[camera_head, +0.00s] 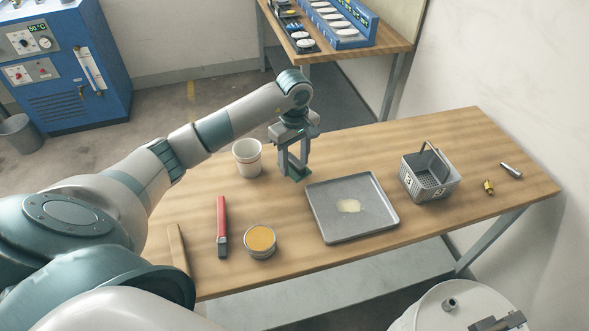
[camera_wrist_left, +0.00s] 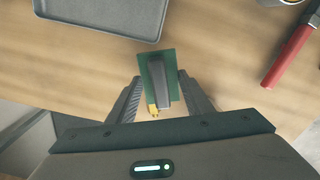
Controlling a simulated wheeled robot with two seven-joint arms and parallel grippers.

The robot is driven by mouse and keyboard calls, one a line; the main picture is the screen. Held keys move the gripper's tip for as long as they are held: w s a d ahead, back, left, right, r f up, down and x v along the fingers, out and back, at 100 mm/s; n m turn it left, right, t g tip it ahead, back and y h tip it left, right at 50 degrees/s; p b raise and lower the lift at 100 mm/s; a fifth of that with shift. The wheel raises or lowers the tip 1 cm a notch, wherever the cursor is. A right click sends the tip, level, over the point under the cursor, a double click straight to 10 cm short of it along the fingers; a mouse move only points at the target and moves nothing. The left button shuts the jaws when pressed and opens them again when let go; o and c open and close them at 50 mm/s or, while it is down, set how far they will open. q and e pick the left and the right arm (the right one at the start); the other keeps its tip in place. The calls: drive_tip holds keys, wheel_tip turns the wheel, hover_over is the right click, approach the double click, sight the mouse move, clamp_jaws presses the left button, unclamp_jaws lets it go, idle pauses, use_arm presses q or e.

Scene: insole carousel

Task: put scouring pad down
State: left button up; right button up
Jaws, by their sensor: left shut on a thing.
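The scouring pad is a flat green piece, low between the fingers of my left gripper (camera_head: 293,165) in the head view. In the left wrist view the green pad (camera_wrist_left: 173,62) shows with a grey block-like grip on it and a small yellow part below. The left fingers (camera_wrist_left: 160,97) are shut on it from both sides. The pad is just above or on the wooden table (camera_head: 440,140); I cannot tell whether it touches. It is between the white cup (camera_head: 247,160) and the grey tray (camera_head: 316,212). My right gripper is not in view.
The tray holds a pale patch (camera_head: 349,206). A grey basket (camera_head: 431,188), a brass fitting (camera_head: 489,187) and a metal cylinder (camera_head: 512,170) are on the right. A red-handled tool (camera_head: 222,218), an open tin (camera_head: 260,240) and a wooden strip (camera_head: 178,248) are on the left.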

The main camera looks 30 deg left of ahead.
sight(294, 171)
use_arm(q)
wheel_tip(294, 171, down, 3)
drive_tip(key=shift+f+p, duration=0.15)
drive_tip(key=shift+p, duration=0.9)
drive_tip(key=shift+f, duration=0.25)
drive_tip(key=shift+f+b, duration=0.25)
drive_tip(key=shift+b, duration=0.05)
drive_tip(key=o, duration=1)
drive_tip(key=shift+o, duration=0.2)
drive_tip(key=shift+r, duration=0.15)
